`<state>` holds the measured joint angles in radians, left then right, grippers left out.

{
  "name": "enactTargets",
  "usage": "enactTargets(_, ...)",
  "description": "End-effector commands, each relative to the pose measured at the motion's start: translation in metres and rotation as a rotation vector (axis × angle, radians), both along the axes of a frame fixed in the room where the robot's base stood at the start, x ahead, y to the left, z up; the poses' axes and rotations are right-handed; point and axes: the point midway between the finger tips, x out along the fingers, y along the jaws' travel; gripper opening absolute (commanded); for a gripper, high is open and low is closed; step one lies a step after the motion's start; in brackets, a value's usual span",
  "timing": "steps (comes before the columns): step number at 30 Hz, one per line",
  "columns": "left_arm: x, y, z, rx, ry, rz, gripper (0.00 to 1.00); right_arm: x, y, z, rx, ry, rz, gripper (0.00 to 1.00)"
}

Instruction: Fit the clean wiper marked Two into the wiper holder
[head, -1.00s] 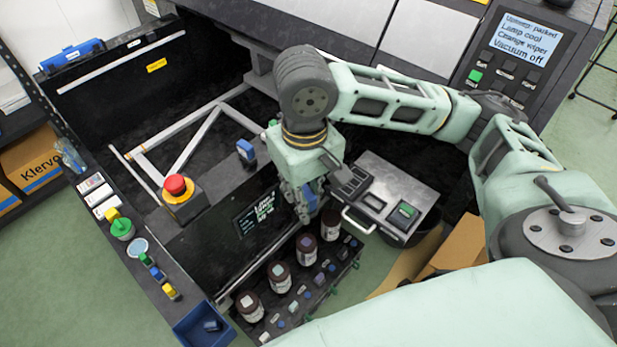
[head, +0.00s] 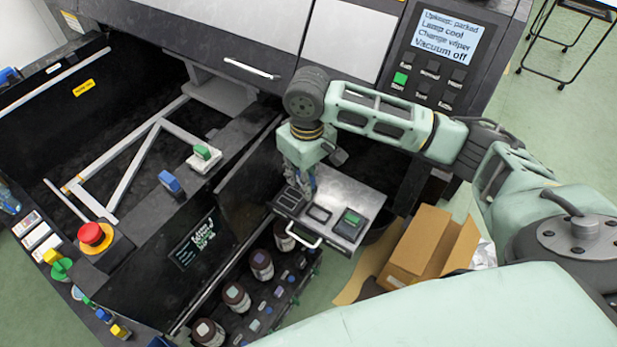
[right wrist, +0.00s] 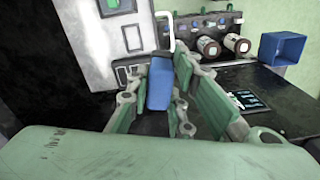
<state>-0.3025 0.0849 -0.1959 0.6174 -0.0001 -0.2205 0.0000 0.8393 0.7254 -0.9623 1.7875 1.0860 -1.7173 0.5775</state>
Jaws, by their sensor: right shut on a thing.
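My right gripper (head: 303,182) hangs over the back-left part of a silver caddy (head: 362,197), near its dark slots. In the right wrist view the gripper (right wrist: 162,72) is shut on a blue block-shaped piece (right wrist: 160,82), likely a wiper; no marking on it can be read. The caddy also shows in the right wrist view (right wrist: 116,42), just beyond the fingers. It has a dark left slot (head: 290,200), a middle slot (head: 318,213) and a green piece (head: 352,222) at right. I cannot tell which fixture is the wiper holder. My left gripper is out of view.
A blue-topped piece (head: 170,182) and a green-topped piece on a white base (head: 204,154) stand on the machine's dark ledge. A red stop button (head: 93,235) is left. Dark ink bottles (head: 237,298) line the front. A cardboard box (head: 420,240) stands right.

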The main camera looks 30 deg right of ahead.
Motion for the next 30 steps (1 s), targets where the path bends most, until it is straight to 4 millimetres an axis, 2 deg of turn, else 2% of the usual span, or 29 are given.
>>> enactTargets(1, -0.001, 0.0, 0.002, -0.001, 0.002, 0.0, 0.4, 0.006, -0.006, -0.013, -0.003, 0.006, 0.021, 0.0)
enactTargets(6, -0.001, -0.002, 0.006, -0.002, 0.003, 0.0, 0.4, 0.022, -0.027, -0.053, -0.011, 0.002, 0.122, 0.0)
enactTargets(12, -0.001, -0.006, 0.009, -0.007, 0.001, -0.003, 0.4, 0.029, -0.049, -0.088, -0.025, -0.001, 0.213, 0.0)
enactTargets(20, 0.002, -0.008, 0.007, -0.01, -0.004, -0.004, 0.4, 0.031, -0.058, -0.104, -0.031, -0.003, 0.256, 0.0)
enactTargets(30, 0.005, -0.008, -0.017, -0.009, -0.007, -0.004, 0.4, 0.031, -0.058, -0.126, -0.032, -0.004, 0.255, 0.0)
